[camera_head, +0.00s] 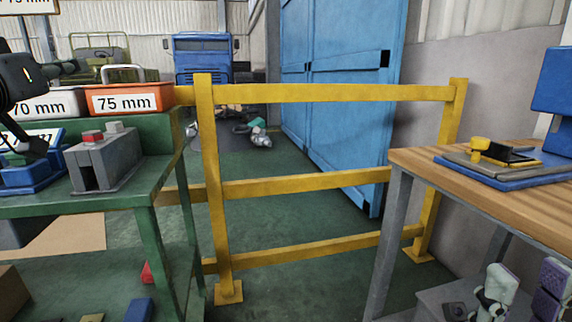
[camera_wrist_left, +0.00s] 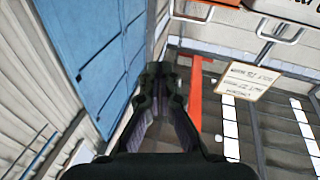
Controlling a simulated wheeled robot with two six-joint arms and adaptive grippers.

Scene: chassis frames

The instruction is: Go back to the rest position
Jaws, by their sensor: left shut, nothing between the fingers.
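My left gripper (camera_head: 72,68) is at the left edge of the head view, in front of the back wall and above the bins on the green bench. Its dark fingers point away from me, and part of the arm is cut off by the frame edge. In the left wrist view the gripper (camera_wrist_left: 162,75) is shut, with its fingers together and nothing between them. My right gripper is in neither view.
A yellow railing (camera_head: 290,187) stands ahead. A wooden table (camera_head: 480,205) is at right.

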